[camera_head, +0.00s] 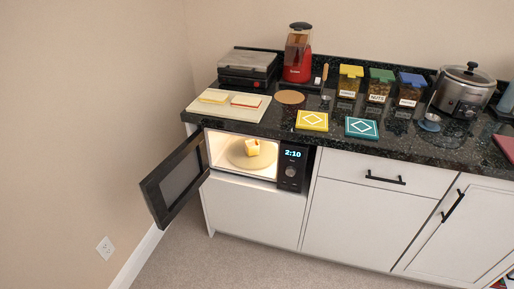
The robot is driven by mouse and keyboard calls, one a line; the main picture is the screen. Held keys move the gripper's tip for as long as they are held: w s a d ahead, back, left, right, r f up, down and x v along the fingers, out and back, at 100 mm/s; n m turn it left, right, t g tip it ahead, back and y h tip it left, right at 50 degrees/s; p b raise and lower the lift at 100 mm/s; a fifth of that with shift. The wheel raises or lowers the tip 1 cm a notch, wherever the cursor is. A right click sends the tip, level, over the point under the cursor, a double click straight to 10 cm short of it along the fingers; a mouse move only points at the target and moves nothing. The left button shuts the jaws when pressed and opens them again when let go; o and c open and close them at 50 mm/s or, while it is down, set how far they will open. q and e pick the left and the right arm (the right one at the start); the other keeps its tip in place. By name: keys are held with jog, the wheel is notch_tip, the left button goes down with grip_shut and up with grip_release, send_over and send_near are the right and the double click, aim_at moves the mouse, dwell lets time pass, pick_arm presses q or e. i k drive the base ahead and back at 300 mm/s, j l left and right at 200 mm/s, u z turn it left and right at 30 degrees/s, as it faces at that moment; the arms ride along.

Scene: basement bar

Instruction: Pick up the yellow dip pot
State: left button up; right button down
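A small yellow pot-like thing (252,147), which looks like the yellow dip pot, sits on the round turntable (237,157) inside the lit microwave (291,170). It is too small to make out in detail. The microwave door (176,178) is swung wide open to the left, and the display reads 2:10. Neither of my grippers is in view.
The carpet in front (260,262) is clear.

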aim_at(252, 146)
jog(key=i+j+u, duration=0.3)
jog(key=i+j, duration=0.45)
jog(key=j, duration=0.15)
